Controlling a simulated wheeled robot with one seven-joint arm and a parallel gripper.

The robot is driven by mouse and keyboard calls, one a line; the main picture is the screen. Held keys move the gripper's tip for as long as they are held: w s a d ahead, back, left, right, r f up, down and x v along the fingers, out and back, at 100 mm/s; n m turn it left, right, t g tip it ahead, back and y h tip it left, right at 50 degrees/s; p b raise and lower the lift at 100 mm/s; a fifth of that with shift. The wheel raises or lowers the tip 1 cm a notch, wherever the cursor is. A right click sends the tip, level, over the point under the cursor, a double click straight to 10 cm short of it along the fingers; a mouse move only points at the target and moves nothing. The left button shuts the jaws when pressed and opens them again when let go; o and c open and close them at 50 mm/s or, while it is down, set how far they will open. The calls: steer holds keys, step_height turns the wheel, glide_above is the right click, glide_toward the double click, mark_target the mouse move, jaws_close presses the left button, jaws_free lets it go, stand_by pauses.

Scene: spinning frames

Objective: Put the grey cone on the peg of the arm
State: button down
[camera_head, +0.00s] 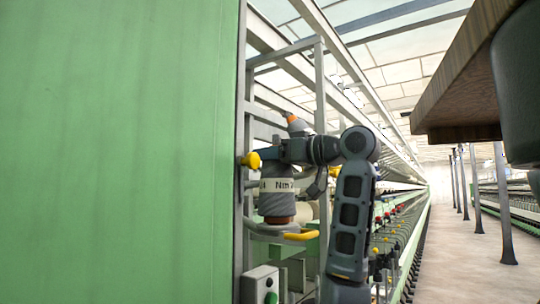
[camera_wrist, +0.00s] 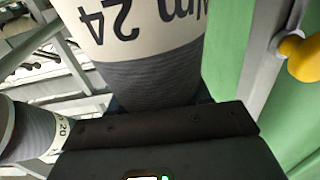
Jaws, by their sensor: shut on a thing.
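The grey cone (camera_head: 277,204) has a pale label with dark lettering and a brown lower end. It stands about upright below my gripper (camera_head: 270,156), which is shut on its upper part. In the wrist view the cone (camera_wrist: 150,75) fills the upper middle, its label reading "Nm 24" upside down, and the fingertips are hidden. The arm (camera_head: 300,236), with a yellow end and a pale round plate, is just under the cone's lower end in the head view. I cannot tell whether they touch. The peg is hidden.
A second grey cone (camera_wrist: 35,130), labelled 20, is at left in the wrist view. A yellow knob (camera_head: 251,160) sits left of my gripper, beside a large green panel (camera_head: 120,150). Grey frame posts (camera_head: 321,95) stand close behind. The aisle (camera_head: 460,240) at right is clear.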

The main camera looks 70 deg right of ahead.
stand_by(0.3)
steer(key=shift+c, duration=2.2)
jaws_free()
steer(key=shift+f, duration=0.1)
steer(key=s+a+b, duration=0.1)
steer(key=s, duration=0.6)
steer(key=shift+s+a, duration=0.25)
steer(key=shift+s, duration=0.1)
